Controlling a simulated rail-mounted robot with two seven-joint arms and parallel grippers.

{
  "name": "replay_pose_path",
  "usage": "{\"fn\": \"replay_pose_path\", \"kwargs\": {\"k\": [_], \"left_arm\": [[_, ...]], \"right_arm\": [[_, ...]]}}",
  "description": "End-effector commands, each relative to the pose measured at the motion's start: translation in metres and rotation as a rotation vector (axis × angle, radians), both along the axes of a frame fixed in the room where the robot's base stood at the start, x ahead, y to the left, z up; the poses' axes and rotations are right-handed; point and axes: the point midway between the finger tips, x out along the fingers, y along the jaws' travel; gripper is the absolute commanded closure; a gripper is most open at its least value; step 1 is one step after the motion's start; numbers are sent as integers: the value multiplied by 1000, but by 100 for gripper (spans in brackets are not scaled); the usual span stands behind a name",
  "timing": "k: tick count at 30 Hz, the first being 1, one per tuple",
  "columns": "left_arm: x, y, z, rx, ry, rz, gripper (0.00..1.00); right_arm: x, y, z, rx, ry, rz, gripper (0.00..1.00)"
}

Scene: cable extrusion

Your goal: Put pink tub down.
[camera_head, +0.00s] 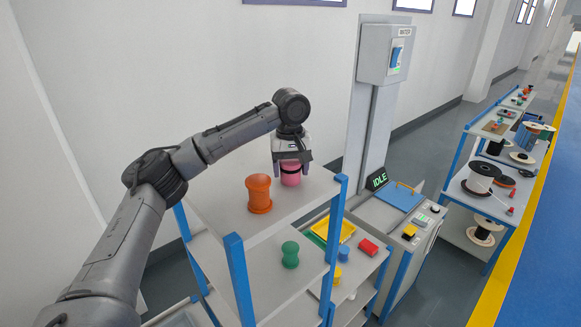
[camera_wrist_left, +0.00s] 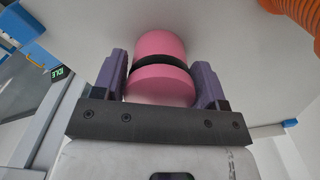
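The pink tub (camera_head: 291,178) is a rounded pink piece at the far end of the top shelf (camera_head: 225,215). My left gripper (camera_head: 292,165) reaches down over it from above. In the left wrist view the pink tub (camera_wrist_left: 160,85), with a dark band around its middle, sits between the two purple-padded fingers (camera_wrist_left: 160,80). The fingers appear to touch its sides, so the gripper looks shut on it. I cannot tell whether the tub's base touches the shelf. My right gripper is not in view.
An orange tub (camera_head: 260,193) stands on the same shelf, left of the pink one. A green tub (camera_head: 290,254) is on the lower shelf. A blue corner post (camera_head: 338,208) rises at the right. A machine (camera_head: 405,225) reading IDLE stands beyond. The near top shelf is clear.

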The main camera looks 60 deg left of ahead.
Motion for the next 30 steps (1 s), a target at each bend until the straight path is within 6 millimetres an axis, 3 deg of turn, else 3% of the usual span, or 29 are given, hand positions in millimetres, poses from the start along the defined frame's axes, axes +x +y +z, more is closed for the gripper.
{"fn": "replay_pose_path", "kwargs": {"k": [6, 17, 21, 24, 30], "left_arm": [[0, 0, 0, 0, 0, 0, 14], [1, -1, 6, 0, -1, -1, 14], [1, -1, 28, -2, -4, -1, 14], [0, 0, 55, 1, -3, 0, 14], [0, 0, 91, 1, -2, 0, 14]], "right_arm": [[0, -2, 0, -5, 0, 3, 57], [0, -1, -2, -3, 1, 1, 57], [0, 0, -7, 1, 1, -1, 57], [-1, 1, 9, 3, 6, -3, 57], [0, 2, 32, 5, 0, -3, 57]]}}
